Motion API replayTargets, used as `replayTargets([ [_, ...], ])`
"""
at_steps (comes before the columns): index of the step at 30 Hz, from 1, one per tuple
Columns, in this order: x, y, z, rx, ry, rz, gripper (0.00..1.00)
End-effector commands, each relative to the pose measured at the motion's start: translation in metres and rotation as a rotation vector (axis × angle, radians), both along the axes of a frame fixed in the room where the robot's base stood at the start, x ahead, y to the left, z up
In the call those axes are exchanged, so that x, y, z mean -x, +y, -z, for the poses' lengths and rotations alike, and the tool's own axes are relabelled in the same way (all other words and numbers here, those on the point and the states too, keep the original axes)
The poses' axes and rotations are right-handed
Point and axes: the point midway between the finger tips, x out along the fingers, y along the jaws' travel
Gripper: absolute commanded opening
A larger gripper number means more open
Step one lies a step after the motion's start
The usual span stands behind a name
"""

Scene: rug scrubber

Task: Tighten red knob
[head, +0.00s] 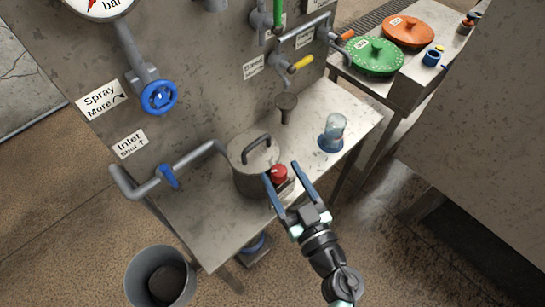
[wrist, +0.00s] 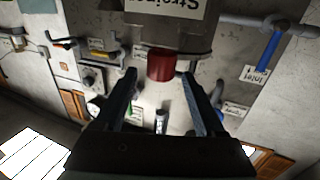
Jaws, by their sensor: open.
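The red knob (head: 279,173) sits on the front of a grey lidded pot (head: 250,181) on the metal bench. My gripper (head: 281,171) is open, with one blue finger on each side of the knob in the head view. In the wrist view the red knob (wrist: 161,65) shows between the two fingertips (wrist: 159,74), with a small gap on both sides. I cannot tell how deep the knob lies between the fingers. Above it in the wrist view is an upside-down label (wrist: 170,5) reading "Strainer".
A blue valve wheel (head: 158,97) is on the panel. A bucket (head: 160,278) stands on the floor.

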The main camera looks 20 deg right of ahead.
Motion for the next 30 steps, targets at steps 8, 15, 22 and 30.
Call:
replayTargets([
  [8,-0.042,0.001,0.000,0.000,-0.001,0.001,0.72],
  [15,-0.052,0.001,0.000,0.000,0.000,0.000,0.72],
  [22,-0.052,0.001,0.000,0.000,0.000,0.000,0.66],
  [30,-0.052,0.001,0.000,0.000,0.000,0.001,0.18],
])
